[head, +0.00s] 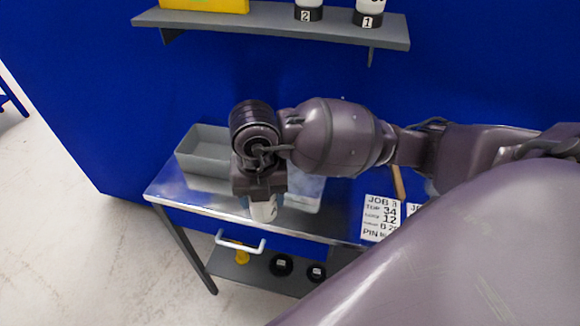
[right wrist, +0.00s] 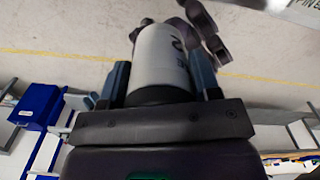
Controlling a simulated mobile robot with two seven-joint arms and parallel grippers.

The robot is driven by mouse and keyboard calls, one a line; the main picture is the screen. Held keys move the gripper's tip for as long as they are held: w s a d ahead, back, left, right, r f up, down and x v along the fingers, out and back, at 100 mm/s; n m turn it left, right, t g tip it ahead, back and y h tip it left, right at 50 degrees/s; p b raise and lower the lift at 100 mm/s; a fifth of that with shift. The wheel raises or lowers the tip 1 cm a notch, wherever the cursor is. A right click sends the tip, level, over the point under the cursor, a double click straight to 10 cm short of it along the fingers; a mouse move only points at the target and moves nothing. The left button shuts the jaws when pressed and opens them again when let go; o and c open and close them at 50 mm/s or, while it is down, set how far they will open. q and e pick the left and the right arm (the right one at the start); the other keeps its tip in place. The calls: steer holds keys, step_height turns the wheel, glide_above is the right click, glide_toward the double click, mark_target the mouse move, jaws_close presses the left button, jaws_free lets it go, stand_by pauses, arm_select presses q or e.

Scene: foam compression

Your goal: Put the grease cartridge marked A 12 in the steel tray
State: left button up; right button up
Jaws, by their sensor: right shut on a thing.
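My right gripper (head: 262,200) is shut on a white cartridge (head: 264,210), which hangs below the jaws above the bench's front edge. In the right wrist view the cartridge (right wrist: 161,58) sits between the two blue-grey fingers, its dark end toward the palm. Part of a dark mark shows on its side, but I cannot read the full label. A pale, shallow metal tray (head: 306,192) lies on the bench just right of the gripper, partly hidden by my arm. My left gripper is not in view.
A grey open bin (head: 203,150) stands on the bench, left of my gripper. Job cards (head: 381,218) lie at the right. A shelf (head: 275,22) above holds a yellow box (head: 205,4) and numbered containers (head: 368,14). Black round things (head: 281,265) sit on the lower shelf.

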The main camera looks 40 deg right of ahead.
steer(key=w+d+p, duration=0.1)
steer(key=w+d, duration=1)
steer(key=d, duration=0.3)
steer(key=f, duration=0.6)
steer(key=shift+w+d+f, duration=0.25)
steer(key=shift+d+f, duration=0.15)
steer(key=shift+f, duration=0.1)
steer(key=shift+f, duration=0.15)
steer(key=o, duration=1.2)
